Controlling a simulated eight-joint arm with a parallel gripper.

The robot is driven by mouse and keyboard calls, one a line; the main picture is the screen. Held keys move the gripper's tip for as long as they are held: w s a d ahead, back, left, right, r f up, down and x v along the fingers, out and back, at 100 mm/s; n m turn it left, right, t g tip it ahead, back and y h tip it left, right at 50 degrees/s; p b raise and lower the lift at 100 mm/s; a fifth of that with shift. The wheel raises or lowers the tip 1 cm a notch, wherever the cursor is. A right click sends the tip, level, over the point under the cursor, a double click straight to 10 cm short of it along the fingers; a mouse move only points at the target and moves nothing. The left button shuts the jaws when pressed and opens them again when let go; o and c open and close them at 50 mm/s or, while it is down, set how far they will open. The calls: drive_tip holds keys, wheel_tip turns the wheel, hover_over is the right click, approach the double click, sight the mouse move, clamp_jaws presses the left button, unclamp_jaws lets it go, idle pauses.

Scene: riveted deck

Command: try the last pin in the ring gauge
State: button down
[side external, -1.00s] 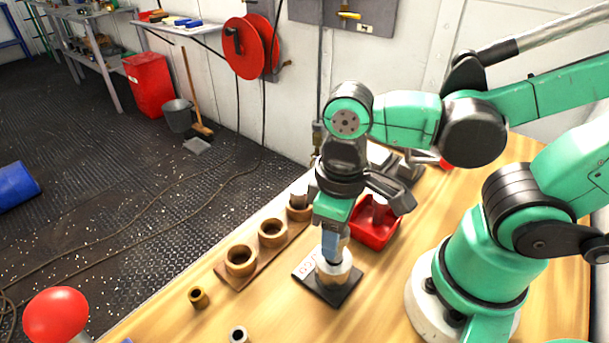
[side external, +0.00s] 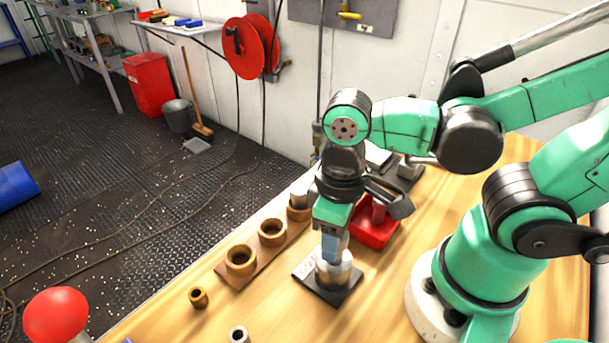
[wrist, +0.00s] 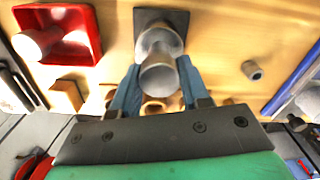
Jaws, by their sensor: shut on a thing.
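My gripper (side external: 332,250) points down over the ring gauge (side external: 334,275), its blue fingers shut on a pale metal pin. In the wrist view the pin (wrist: 160,76) sits between the fingertips (wrist: 158,90), directly in line with the ring gauge (wrist: 158,42). The gauge stands on a dark square plate (side external: 312,285) with a white marked label. The pin's lower end meets the gauge's top; how deep it sits inside is hidden. A red tray (side external: 367,238) behind the gripper holds another pale pin (wrist: 36,42).
A wooden rack (side external: 228,277) with several brown rings stands left of the gauge. A small brass bush (side external: 198,298) and a grey ring (side external: 238,335) lie near the front edge. Bare tabletop lies between the gauge and my base.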

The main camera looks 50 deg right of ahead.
drive_tip(key=shift+r, duration=0.1)
idle(0.3)
drive_tip(key=shift+r, duration=1.55)
